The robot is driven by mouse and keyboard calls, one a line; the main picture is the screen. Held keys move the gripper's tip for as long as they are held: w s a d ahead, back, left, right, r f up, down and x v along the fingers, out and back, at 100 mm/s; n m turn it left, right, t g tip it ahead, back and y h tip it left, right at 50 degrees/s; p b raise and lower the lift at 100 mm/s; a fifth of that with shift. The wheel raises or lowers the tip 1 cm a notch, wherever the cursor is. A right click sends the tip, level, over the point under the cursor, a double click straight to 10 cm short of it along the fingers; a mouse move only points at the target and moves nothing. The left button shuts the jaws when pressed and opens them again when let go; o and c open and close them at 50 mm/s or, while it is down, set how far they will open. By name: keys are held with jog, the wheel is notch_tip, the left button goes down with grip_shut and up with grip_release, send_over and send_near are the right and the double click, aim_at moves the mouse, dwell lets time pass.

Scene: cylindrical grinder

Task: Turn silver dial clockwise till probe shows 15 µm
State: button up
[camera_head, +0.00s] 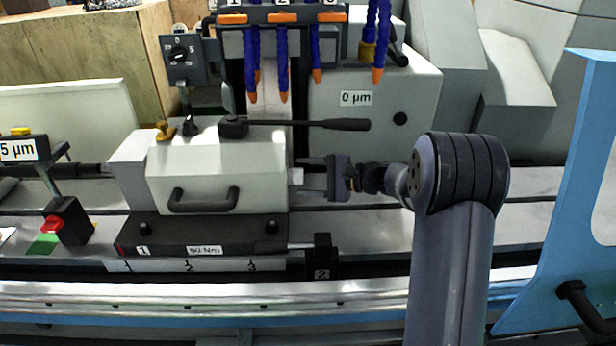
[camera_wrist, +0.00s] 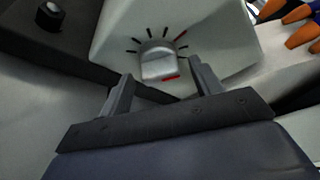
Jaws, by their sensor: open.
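The silver dial (camera_wrist: 158,62) sits on the end face of a pale housing (camera_wrist: 105,35), with black tick marks and one red tick around it. It has a red mark at its lower right edge. In the head view the dial (camera_head: 297,176) shows small at the housing's right end. My gripper (camera_head: 312,177) is open beside it; in the wrist view its fingers lie on either side of the dial, and contact cannot be told. A probe display (camera_head: 17,149) at the far left reads "5 µm", cut by the picture edge. Another label (camera_head: 355,98) reads "0 µm".
A long black lever (camera_head: 320,124) lies above the housing. Blue hoses with orange tips (camera_head: 283,70) hang behind. A black knob box (camera_head: 180,56) stands at upper left, a red switch (camera_head: 53,222) at lower left. A blue door panel (camera_head: 570,190) stands at right.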

jog(key=b+v, duration=0.2)
jog(key=v, duration=0.8)
jog(key=shift+d, duration=0.4)
jog(key=p+x, duration=0.1)
jog(key=x, duration=0.9)
jog(key=shift+a, duration=0.4)
jog(key=shift+n, duration=0.3)
jog(key=shift+p, duration=0.45)
